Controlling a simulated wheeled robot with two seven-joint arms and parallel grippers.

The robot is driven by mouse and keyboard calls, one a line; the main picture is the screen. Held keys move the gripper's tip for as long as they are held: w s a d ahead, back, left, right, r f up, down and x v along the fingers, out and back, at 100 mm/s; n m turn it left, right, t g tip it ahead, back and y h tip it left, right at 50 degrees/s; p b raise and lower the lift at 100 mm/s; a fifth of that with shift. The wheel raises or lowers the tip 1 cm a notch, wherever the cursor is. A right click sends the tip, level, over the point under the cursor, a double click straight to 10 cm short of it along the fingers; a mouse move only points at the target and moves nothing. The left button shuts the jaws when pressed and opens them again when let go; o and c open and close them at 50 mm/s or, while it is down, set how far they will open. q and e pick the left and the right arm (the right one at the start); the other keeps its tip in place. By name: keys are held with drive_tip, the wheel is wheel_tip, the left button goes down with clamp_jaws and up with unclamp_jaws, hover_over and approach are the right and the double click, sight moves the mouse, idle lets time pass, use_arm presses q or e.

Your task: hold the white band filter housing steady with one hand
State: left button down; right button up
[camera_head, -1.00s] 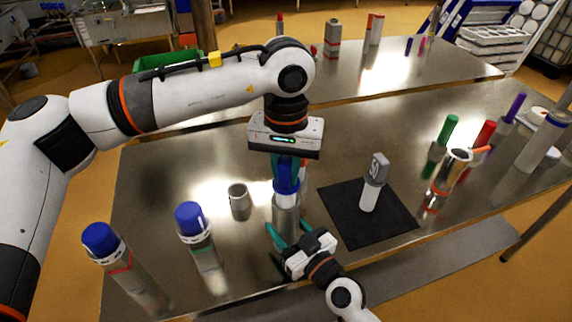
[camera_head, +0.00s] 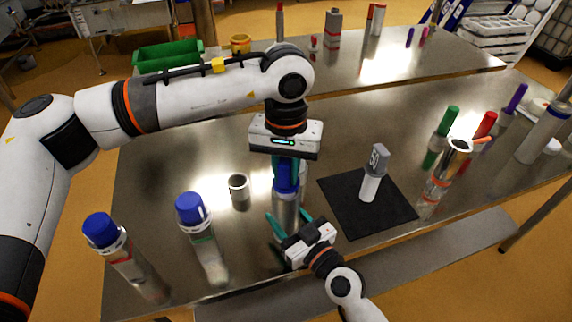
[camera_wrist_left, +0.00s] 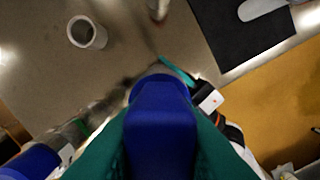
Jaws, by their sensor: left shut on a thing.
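A steel filter housing stands upright on the near table, with its blue cap (camera_head: 286,180) and body (camera_head: 284,212) in the head view. My left gripper (camera_head: 285,165) points down from above and is shut on that cap. In the left wrist view the cap (camera_wrist_left: 160,125) fills the space between its teal fingers. I cannot make out a white band on this housing. My right gripper (camera_head: 287,216) reaches in from the front, its teal fingers spread on either side of the body. I cannot tell whether they touch it.
Two other blue-capped housings, one red-banded (camera_head: 128,262) and one green-banded (camera_head: 200,237), stand at left. A steel cup (camera_head: 239,187) is close by. A grey-topped white piece (camera_head: 374,172) stands on a black mat (camera_head: 345,215). Coloured markers (camera_head: 446,122) and a steel container (camera_head: 450,168) are at right.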

use_arm(q)
drive_tip(key=shift+f, duration=0.5)
drive_tip(key=c, duration=1.2)
unclamp_jaws()
drive_tip(key=shift+o, duration=0.2)
drive_tip(key=shift+r, duration=0.1)
wheel_tip(320, 180, up, 12)
drive_tip(key=shift+f, duration=0.1)
use_arm(e)
drive_tip(key=o, duration=1.3)
